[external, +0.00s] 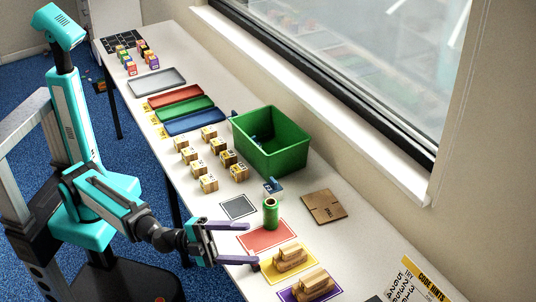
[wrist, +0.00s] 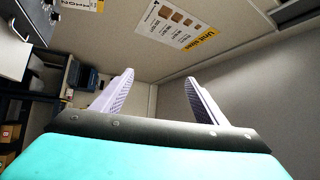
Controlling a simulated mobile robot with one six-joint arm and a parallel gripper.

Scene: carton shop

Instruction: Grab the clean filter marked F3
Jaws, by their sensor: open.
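I cannot make out a filter marked F3; the labels in the external view are too small to read. Several light wooden blocks with small labels, one of them here (external: 208,183), stand in rows mid-table. A green can-like cylinder (external: 271,213) stands upright behind a red mat (external: 262,239). My gripper (external: 253,244) is open and empty at the table's near edge, beside the red mat and apart from the cylinder. In the wrist view my gripper (wrist: 159,77) shows its two fingers spread with nothing between them.
A green bin (external: 293,152) stands by the window side. Grey (external: 157,80), red (external: 174,97), green and blue trays lie farther back. Wooden pieces sit on yellow and purple mats near the gripper. The wrist view shows a wall with a unit sizes poster (wrist: 178,24) and shelves.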

